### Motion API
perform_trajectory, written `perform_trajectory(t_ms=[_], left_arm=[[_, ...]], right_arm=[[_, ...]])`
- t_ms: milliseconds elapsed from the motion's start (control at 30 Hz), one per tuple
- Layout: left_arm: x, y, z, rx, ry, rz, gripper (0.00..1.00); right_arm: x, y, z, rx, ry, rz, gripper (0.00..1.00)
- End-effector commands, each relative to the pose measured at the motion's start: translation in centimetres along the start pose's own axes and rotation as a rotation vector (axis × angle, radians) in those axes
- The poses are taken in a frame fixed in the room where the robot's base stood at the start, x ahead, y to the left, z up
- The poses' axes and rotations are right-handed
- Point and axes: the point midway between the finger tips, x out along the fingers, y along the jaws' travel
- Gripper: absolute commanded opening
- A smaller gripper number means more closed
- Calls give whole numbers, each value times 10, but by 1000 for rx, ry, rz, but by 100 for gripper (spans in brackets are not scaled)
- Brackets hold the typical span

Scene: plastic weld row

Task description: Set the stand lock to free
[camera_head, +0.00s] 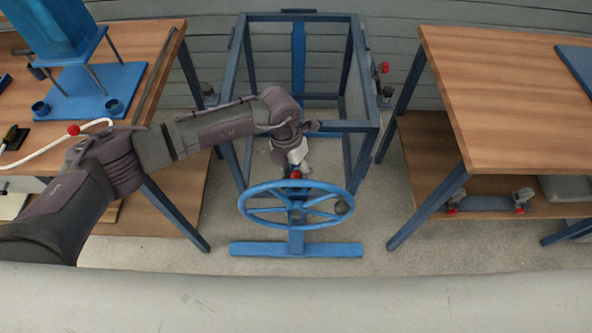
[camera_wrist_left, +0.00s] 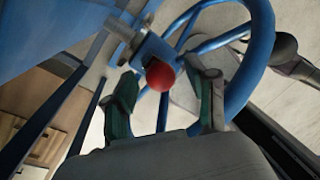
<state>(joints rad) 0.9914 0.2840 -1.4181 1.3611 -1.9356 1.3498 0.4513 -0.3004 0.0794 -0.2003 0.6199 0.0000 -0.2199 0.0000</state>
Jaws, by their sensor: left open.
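A red ball knob (camera_head: 296,174) sits at the top of the blue stand (camera_head: 296,241), just behind the rim of the blue handwheel (camera_head: 262,221). In the left wrist view the red knob (camera_wrist_left: 160,75) is on a short fitting at a blue block, with the handwheel (camera_wrist_left: 257,60) to its right. My left gripper (camera_head: 297,163) reaches down over the stand from behind the wheel. In the wrist view my left gripper (camera_wrist_left: 166,84) is open, and the knob appears between its two fingers, with gaps on both sides. I cannot tell the knob's depth between them. My right gripper is not in view.
A blue open frame (camera_head: 247,91) stands behind the wheel, with another red knob (camera_head: 384,67) at its right side. Wooden benches stand at left (camera_head: 150,45) and right (camera_head: 500,90). The wheel has a dark handle knob (camera_head: 342,207). Floor is clear around the stand's base.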

Motion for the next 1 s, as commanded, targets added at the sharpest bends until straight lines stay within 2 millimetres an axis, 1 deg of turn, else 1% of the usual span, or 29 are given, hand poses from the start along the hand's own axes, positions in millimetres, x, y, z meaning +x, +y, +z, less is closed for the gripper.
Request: perform_trajectory(t_ms=[67,100,433,667,733,867,1000], left_arm=[[0,0,0,0,0,0,57],[0,0,0,0,0,0,55],[0,0,0,1,0,0,0],[-1,0,0,0,0,0,0],[-6,-1,0,1,-1,0,0],[-22,-4,0,3,0,1,0],[-23,-4,0,1,0,0,0]], right_arm=[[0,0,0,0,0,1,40],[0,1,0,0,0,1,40],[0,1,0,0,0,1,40],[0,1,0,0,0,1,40],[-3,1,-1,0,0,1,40],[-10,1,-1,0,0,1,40],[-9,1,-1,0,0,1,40]])
